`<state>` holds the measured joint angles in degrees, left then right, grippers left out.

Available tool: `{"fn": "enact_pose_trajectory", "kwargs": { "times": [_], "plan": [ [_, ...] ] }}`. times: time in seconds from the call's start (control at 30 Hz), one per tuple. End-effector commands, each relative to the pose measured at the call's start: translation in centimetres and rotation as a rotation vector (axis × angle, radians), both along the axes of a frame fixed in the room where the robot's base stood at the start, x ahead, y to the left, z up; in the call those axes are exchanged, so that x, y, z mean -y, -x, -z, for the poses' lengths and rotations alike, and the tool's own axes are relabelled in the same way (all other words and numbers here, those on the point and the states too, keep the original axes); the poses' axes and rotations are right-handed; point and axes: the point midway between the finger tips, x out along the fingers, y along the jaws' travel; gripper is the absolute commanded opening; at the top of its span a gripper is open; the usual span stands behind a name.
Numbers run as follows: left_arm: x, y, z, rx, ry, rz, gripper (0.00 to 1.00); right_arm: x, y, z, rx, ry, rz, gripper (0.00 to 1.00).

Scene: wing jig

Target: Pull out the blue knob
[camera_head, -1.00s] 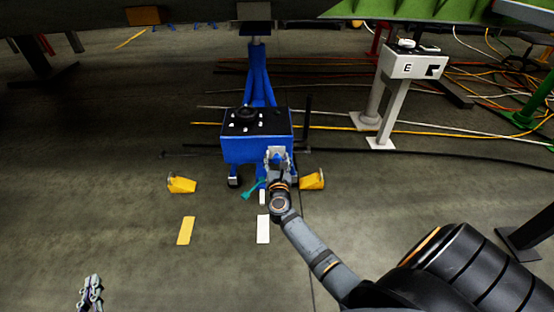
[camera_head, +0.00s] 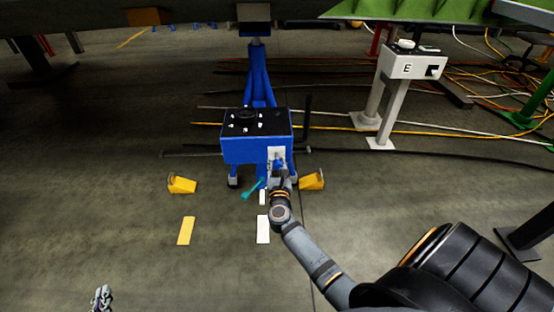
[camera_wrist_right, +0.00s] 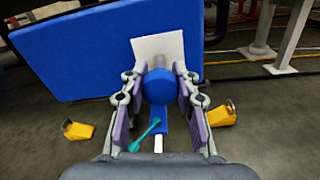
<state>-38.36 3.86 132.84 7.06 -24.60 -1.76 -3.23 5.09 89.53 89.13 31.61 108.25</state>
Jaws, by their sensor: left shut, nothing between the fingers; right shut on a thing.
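The blue knob (camera_wrist_right: 160,87) is round and stands out in front of a white plate on the front face of the blue box (camera_wrist_right: 90,60). In the head view the knob (camera_head: 279,162) is small against the white plate. My right gripper (camera_wrist_right: 162,92) has its fingers on both sides of the knob and is shut on it. In the head view my right gripper (camera_head: 279,178) is at the lower right of the box's front. My left gripper (camera_head: 101,297) is shut and empty at the bottom left, apart from everything.
Yellow chocks (camera_head: 182,185) lie on the floor on both sides of the box. A teal bar (camera_head: 252,189) is below it. A grey pedestal marked E (camera_head: 400,68) stands at the right. Cables cross the floor behind. The floor in front is clear.

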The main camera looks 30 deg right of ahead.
Motion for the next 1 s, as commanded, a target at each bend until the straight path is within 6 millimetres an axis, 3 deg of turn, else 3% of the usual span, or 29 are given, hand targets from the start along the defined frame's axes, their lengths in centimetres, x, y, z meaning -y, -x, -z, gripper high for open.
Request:
{"fn": "enact_pose_trajectory", "kwargs": {
  "times": [0.37,0.4,0.57,0.87,1.0],
  "plan": [
    [0.0,0.4,0.8,-0.036,0.002,0.002,0.00,-0.5,0.8,0.2,-0.004,-0.003,0.000,0.00],
    [0.0,0.4,0.8,-0.036,0.002,0.002,0.00,-0.5,0.8,0.3,-0.005,-0.003,0.001,0.33],
    [0.0,0.4,0.8,-0.035,0.001,0.002,0.00,-0.5,0.8,0.2,-0.005,-0.003,0.001,0.54],
    [0.1,0.4,0.8,-0.035,0.002,0.002,0.00,-0.5,0.9,0.1,-0.001,-0.001,0.001,0.54],
    [0.1,0.4,0.8,-0.035,0.003,0.002,0.00,-1.5,2.4,0.2,-0.002,-0.004,0.000,0.54]
  ]
}}
